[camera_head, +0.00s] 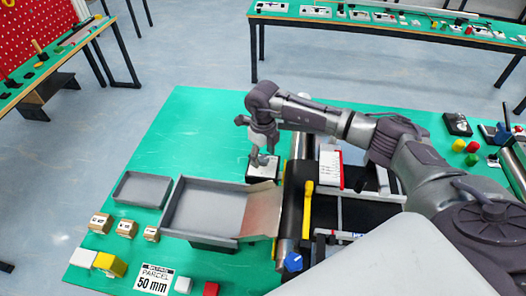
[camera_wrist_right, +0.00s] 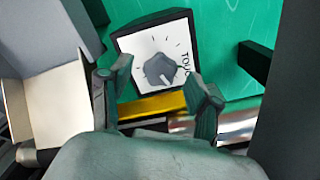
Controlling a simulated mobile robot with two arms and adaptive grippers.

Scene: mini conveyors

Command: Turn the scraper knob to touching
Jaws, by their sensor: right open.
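The scraper knob (camera_wrist_right: 160,68) is a grey knob on a white dial plate (camera_wrist_right: 133,45) with tick marks, set in a black box. Lettering that begins "TOU" runs along the plate's right edge, partly hidden by a finger. In the head view the dial box (camera_head: 262,168) stands on the green table, right of the grey tray. My right gripper (camera_head: 262,156) is directly above it, pointing down. In the wrist view my right gripper (camera_wrist_right: 158,84) is open, its fingers on either side of the knob with gaps visible. My left gripper is out of view.
A grey tray (camera_head: 205,183) with a sloped chute lies left of the dial box. A black conveyor roller (camera_head: 291,215) and a yellow bar (camera_head: 307,210) are close on its right. A blue knob (camera_head: 293,262) is nearer. Green table (camera_head: 190,125) behind is clear.

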